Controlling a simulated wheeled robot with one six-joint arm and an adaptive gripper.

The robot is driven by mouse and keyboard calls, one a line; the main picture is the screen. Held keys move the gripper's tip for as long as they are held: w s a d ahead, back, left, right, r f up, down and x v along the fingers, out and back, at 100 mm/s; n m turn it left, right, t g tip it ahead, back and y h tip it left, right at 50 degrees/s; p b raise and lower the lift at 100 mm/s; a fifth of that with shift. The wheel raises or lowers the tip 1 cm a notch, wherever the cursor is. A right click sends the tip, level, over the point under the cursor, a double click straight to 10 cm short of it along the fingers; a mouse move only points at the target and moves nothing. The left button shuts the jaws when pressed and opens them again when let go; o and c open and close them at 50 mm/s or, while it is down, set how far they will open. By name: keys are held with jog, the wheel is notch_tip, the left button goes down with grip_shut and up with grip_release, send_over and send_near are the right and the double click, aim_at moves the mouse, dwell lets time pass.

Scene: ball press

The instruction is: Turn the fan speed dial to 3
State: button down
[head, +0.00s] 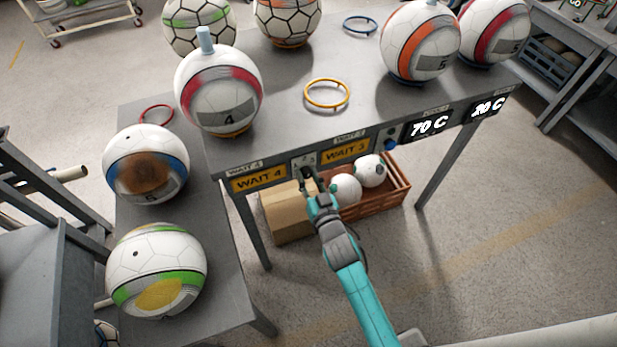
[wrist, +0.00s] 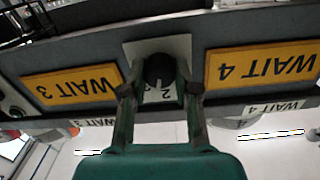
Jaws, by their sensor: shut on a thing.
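The fan speed dial (wrist: 158,69) is a dark round knob on a pale plate (wrist: 181,48), between the WAIT 3 and WAIT 4 signs. The wrist view shows it upside down. A light pointer mark shows on the knob near a printed 2; its exact setting is hard to read. My gripper (wrist: 160,82) is shut on the dial, one finger on each side. In the head view, my gripper (head: 308,184) reaches the front edge of the grey table (head: 285,110), just below the dial's plate (head: 305,161). My fingers largely hide the knob there.
The WAIT 4 sign (head: 258,179) and WAIT 3 sign (head: 345,151) flank the dial. A blue knob (head: 391,144) and a 70 C display (head: 427,125) are farther right. Several balls stand on the tables. A cardboard box (head: 285,212) and a ball crate (head: 395,196) sit beneath.

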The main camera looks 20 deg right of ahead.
jog(key=m, duration=0.6)
jog(key=shift+m, duration=0.4)
dwell(0.4)
jog(key=c, duration=0.8)
grip_release()
jog(key=shift+c, duration=0.2)
jog(key=s, duration=1.2)
jog(key=shift+r, duration=0.15)
